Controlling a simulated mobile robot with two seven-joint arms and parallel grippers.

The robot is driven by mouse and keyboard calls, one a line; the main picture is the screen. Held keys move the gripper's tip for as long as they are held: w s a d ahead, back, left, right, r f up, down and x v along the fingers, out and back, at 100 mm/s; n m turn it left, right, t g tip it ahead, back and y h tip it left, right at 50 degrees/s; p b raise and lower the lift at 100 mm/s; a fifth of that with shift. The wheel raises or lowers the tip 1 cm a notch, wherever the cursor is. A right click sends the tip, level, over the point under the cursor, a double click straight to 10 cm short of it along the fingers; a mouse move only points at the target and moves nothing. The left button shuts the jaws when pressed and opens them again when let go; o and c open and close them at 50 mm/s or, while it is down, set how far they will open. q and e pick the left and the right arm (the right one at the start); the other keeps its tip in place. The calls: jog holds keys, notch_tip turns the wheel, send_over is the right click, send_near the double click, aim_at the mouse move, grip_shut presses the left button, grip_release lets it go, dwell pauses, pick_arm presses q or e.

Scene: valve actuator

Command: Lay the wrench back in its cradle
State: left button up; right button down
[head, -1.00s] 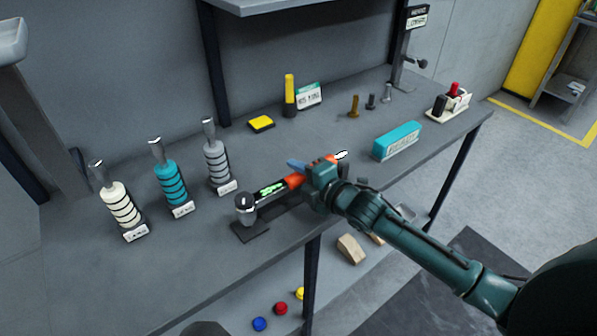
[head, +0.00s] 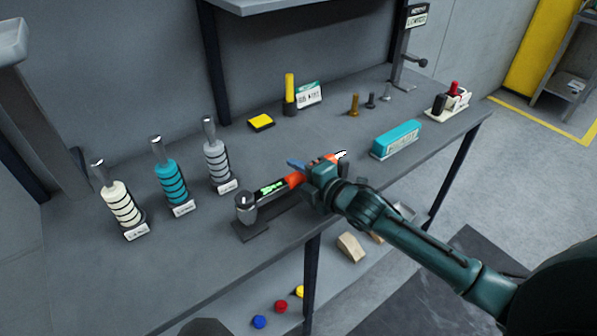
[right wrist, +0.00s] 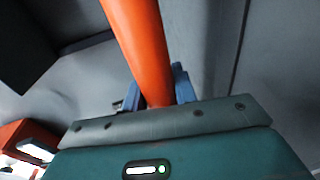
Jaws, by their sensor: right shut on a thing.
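The wrench has an orange handle (head: 294,181), a dark body with a lit green display (head: 272,188) and a round metal head (head: 246,203) at its left end. My right gripper (head: 308,168) is shut on the orange handle near the bench's front edge. In the right wrist view the handle (right wrist: 143,45) runs up from between the blue fingers (right wrist: 157,88). A dark cradle base (head: 250,233) lies under the wrench head and along its body. I cannot tell whether the wrench touches it. My left gripper is not in view.
Three ringed cylinders, white (head: 122,210), teal (head: 172,188) and grey (head: 217,166), stand left of the wrench. A teal box (head: 396,140) lies to the right. A yellow block (head: 261,122) and several bolts (head: 354,105) are farther back. The bench between is clear.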

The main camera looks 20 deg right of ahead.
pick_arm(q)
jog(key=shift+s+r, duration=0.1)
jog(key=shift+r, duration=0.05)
pick_arm(e)
jog(key=shift+r, duration=0.2)
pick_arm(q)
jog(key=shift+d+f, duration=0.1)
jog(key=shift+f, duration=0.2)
pick_arm(e)
jog(key=shift+f, duration=0.4)
pick_arm(q)
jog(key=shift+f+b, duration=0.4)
jog(key=shift+b, duration=0.15)
pick_arm(e)
jog(key=shift+f, duration=0.8)
jog(key=c, duration=1.1)
grip_release()
jog(key=shift+o, duration=0.3)
jog(key=shift+f, duration=0.25)
pick_arm(q)
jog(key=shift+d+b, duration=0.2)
jog(key=shift+b, duration=0.35)
pick_arm(e)
jog(key=v, duration=1.3)
jog(key=shift+r, duration=0.25)
